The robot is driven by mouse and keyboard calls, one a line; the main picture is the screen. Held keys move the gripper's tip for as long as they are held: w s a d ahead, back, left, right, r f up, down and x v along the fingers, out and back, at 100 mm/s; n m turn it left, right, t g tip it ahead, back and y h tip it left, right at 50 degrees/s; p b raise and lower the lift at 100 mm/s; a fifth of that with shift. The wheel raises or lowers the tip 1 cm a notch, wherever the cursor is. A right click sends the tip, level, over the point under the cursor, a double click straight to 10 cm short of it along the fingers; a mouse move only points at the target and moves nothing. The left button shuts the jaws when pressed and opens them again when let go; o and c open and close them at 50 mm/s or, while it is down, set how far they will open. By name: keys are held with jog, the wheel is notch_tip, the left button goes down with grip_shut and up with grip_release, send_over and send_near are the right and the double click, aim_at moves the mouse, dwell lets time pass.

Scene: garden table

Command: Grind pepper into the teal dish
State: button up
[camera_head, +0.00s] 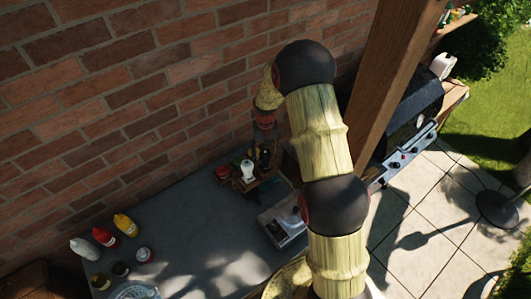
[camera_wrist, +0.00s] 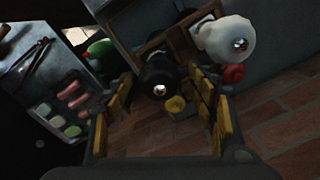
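The pepper mill is probably the black mill (camera_wrist: 160,72), seen end-on between my gripper's fingertips in the wrist view; in the head view it is a dark shape (camera_head: 265,157) in the wooden caddy. A white mill (camera_wrist: 228,40) stands beside it, also in the head view (camera_head: 248,170). My gripper (camera_wrist: 161,84) is open, its yellow-padded fingers on either side of the black mill's line, with gaps showing. In the head view my gripper (camera_head: 264,132) hangs above the caddy. I cannot make out a teal dish in either view.
The wooden caddy (camera_wrist: 152,42) also holds red (camera_wrist: 233,74) and yellow (camera_wrist: 176,103) lidded items. A tray (camera_wrist: 58,85) carries sausages and tongs. Several sauce bottles (camera_head: 104,237) stand at the table's left. A brick wall (camera_head: 130,90) runs behind. The grey tabletop's middle (camera_head: 195,220) is clear.

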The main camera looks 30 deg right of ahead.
jog(key=shift+c, duration=1.2)
jog(key=c, duration=0.7)
jog(key=shift+c, duration=0.6)
jog(key=shift+f+m+b, duration=0.2)
jog(key=shift+m+b, duration=0.6)
jog(key=shift+b, duration=0.2)
jog(key=shift+r+m+b, duration=0.2)
jog(key=shift+m+b, duration=0.7)
jog(key=shift+m, duration=0.5)
jog(key=o, duration=1.1)
jog(key=shift+c, duration=0.2)
jog(key=shift+o, duration=0.6)
